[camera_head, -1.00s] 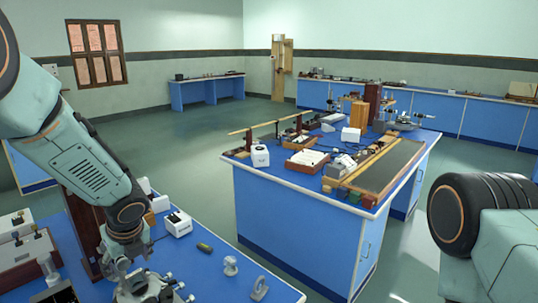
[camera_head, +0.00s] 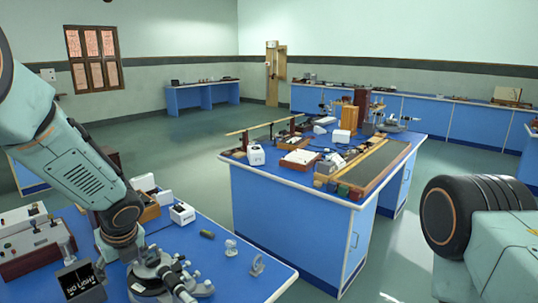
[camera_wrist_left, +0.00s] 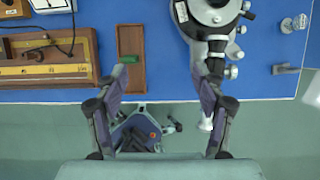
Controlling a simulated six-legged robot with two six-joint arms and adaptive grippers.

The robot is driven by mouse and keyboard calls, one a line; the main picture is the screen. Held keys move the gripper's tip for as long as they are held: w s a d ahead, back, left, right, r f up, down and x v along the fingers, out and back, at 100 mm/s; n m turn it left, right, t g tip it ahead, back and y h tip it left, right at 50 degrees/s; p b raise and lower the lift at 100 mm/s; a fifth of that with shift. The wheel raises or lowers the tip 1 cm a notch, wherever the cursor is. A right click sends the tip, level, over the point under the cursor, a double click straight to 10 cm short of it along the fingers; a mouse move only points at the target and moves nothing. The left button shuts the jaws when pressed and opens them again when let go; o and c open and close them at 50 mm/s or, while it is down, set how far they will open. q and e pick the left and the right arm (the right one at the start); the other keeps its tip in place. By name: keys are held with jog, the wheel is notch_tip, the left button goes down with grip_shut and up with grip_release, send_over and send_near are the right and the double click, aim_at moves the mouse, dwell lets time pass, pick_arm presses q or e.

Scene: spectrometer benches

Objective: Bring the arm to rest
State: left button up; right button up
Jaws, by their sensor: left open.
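My left arm (camera_head: 75,165) comes in from the left in the head view and slants down over the near blue bench. Its wrist is just left of a grey spectrometer (camera_head: 158,278); I cannot make out the fingertips there. In the left wrist view my left gripper (camera_wrist_left: 166,85) is open, its two fingers spread wide with nothing between them. It hangs over the bench's front edge. The spectrometer (camera_wrist_left: 212,14) lies ahead of the right finger, and a brown wooden strip (camera_wrist_left: 131,58) lies ahead of the left finger. My right gripper is out of view.
A wooden case (camera_wrist_left: 45,85) lies left of my gripper. A cluttered blue bench (camera_head: 290,220) stands beyond an open floor gap.

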pick_arm(q)
jog(key=d+f+n+t+h, duration=0.1)
jog(key=d+f+n+h, duration=0.25)
jog(key=d+n, duration=0.4)
jog(key=s+d+f+n+h+b, duration=0.1)
jog(key=s+d+f+n+b, duration=0.1)
jog(key=s+f+n+b, duration=0.25)
jog(key=s+d+f+n+h+b, duration=0.1)
jog(key=s+d+f+n, duration=0.15)
jog(key=f+n, duration=0.35)
jog(key=s+a+f+n+g+y+b, duration=0.1)
jog(key=s+f+n+b, duration=0.3)
jog(key=s+f, duration=0.9)
jog(key=s+a+f+n+g+y+b, duration=0.1)
jog(key=s+f+n+g+b, duration=0.2)
jog(key=s+f+b, duration=0.7)
jog(key=s+f+n, duration=0.1)
jog(key=s+f, duration=0.3)
jog(key=s, duration=0.3)
jog(key=shift+f, duration=0.2)
jog(key=shift+s, duration=0.1)
